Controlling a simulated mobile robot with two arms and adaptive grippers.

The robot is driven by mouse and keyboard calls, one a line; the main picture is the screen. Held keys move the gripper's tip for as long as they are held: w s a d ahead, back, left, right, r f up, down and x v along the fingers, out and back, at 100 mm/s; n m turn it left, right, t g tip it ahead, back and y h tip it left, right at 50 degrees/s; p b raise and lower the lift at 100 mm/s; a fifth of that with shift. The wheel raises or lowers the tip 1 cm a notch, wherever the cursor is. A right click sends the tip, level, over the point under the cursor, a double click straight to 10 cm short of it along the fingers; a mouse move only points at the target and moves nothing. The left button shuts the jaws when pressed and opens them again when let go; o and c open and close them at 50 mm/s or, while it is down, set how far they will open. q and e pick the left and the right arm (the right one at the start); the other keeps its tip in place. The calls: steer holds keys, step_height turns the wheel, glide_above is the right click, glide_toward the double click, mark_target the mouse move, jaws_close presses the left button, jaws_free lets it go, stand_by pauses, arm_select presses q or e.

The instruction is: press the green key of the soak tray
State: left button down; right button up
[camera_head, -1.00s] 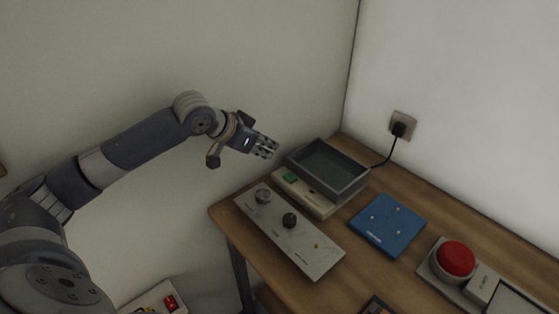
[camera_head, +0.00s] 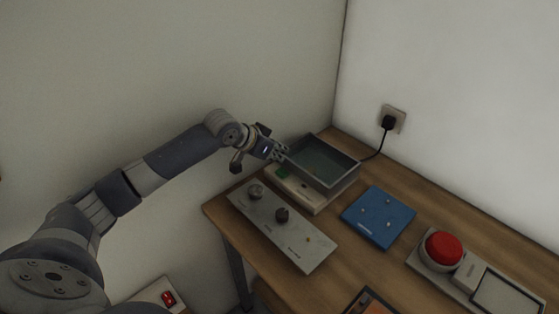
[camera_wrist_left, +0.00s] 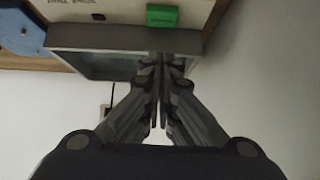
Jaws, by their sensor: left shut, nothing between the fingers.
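The soak tray (camera_head: 301,196) is a pale base with a grey open-topped basin (camera_head: 340,178) on it, at the back of the wooden table. Its green key (camera_head: 283,173) is on the front left of the base. In the left wrist view the green key (camera_wrist_left: 162,15) shows whole at the top, beyond the basin's rim. My left gripper (camera_head: 284,152) is shut and empty. In the head view it is close behind the key, by the basin's left corner. Whether it touches the basin I cannot tell. My right gripper is not in view.
A grey panel with two knobs (camera_head: 280,226) lies in front of the tray. A blue plate (camera_head: 379,217) and a big red button (camera_head: 444,250) are to the right. A black plug (camera_head: 388,122) with a cord is in the wall socket. The walls stand close behind.

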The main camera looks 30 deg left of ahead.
mark_target(282, 172)
arm_select(q)
step_height(282, 172, down, 4)
steer(key=shift+p, duration=0.4)
steer(key=shift+w+f, duration=0.1)
steer(key=shift+f, duration=0.05)
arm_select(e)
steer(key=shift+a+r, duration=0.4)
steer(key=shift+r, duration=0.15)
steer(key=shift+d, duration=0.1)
